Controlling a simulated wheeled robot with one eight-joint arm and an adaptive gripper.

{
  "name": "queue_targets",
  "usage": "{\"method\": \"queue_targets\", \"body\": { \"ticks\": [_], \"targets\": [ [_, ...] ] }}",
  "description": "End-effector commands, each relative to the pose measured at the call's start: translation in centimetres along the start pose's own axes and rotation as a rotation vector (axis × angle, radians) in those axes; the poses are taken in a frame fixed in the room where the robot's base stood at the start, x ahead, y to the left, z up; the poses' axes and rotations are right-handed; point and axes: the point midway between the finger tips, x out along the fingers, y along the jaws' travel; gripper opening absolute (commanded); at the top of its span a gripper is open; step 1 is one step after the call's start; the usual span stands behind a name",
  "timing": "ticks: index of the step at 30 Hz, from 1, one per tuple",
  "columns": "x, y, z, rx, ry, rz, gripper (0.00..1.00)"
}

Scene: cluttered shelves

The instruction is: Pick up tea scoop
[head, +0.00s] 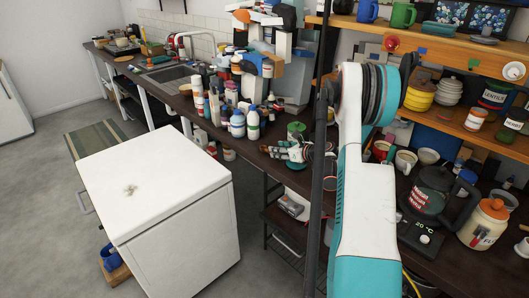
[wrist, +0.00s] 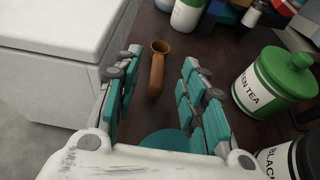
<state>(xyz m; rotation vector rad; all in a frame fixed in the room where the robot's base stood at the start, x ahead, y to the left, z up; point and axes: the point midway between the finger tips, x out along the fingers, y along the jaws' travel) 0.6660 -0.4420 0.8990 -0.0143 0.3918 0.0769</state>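The tea scoop (wrist: 157,72) is brown, with a round bowl at the far end and a handle pointing toward me in the wrist view. It lies on the dark countertop. My gripper (wrist: 161,60) is open, with its teal-padded fingers on either side of the scoop. A gap shows between the scoop and each finger. In the head view my gripper (head: 288,151) is low over the counter's front edge, and I cannot make out the scoop there.
A green-lidded green tea jar (wrist: 272,82) stands right of my gripper, with a black tea jar (wrist: 292,158) nearer. White bottles (wrist: 187,14) stand beyond the scoop. A white chest (head: 155,190) is left of the counter. A kettle (head: 432,192) stands at the right.

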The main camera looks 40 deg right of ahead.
Motion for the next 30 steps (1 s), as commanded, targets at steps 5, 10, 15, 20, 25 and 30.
{"method": "queue_targets", "body": {
  "ticks": [5,10,15,20,25,30],
  "targets": [
    [2.5,0.0,-1.1,-0.002,0.0,0.002,0.38],
    [4.5,0.0,-0.9,-0.002,0.0,0.0,0.38],
    [4.5,0.0,-0.7,-0.001,0.001,0.0,0.38],
    [4.5,0.0,-0.7,-0.001,0.0,0.0,0.16],
    [4.5,0.0,-0.7,-0.001,0.0,0.0,0.0],
    [4.5,0.0,-0.7,-0.001,0.0,0.0,0.0]
  ]
}}
